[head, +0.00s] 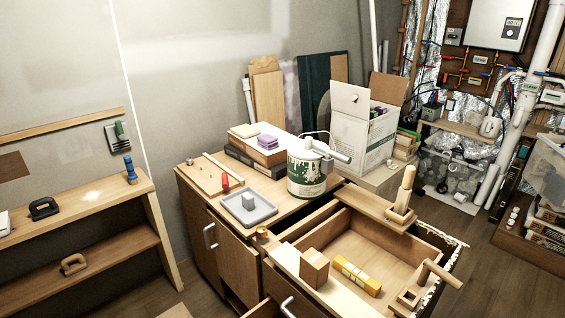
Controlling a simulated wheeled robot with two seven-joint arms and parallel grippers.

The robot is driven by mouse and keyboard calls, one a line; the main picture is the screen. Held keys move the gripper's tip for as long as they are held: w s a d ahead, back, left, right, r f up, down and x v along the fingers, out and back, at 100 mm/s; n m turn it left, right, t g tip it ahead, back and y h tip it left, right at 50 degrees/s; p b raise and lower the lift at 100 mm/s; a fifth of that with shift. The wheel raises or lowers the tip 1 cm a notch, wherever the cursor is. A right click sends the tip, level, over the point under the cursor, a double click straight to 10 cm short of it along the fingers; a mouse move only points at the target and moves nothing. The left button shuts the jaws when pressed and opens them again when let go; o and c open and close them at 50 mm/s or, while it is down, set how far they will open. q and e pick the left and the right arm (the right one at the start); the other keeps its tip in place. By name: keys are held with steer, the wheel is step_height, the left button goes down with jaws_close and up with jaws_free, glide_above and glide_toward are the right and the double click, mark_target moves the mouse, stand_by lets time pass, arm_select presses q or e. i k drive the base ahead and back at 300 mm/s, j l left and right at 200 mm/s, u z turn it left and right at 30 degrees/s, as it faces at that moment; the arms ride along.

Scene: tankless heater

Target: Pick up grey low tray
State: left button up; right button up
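The grey low tray (263,211) lies flat on the wooden cabinet top, near its front edge and left of the paint can. A small grey block (248,201) sits in it. Neither of my grippers shows in the head view.
The paint can (306,172) stands right of the tray. A red-handled tool (225,182) and a board lie behind it to the left; stacked books (262,150) are behind. An open drawer (372,245) with blocks juts out at the front right. A shelf (85,215) stands left.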

mark_target(248, 206)
steer(key=z, duration=0.45)
steer(key=j+z, duration=0.4)
steer(key=i+j+z, duration=0.1)
steer(key=j+z, duration=0.5)
steer(key=z, duration=0.15)
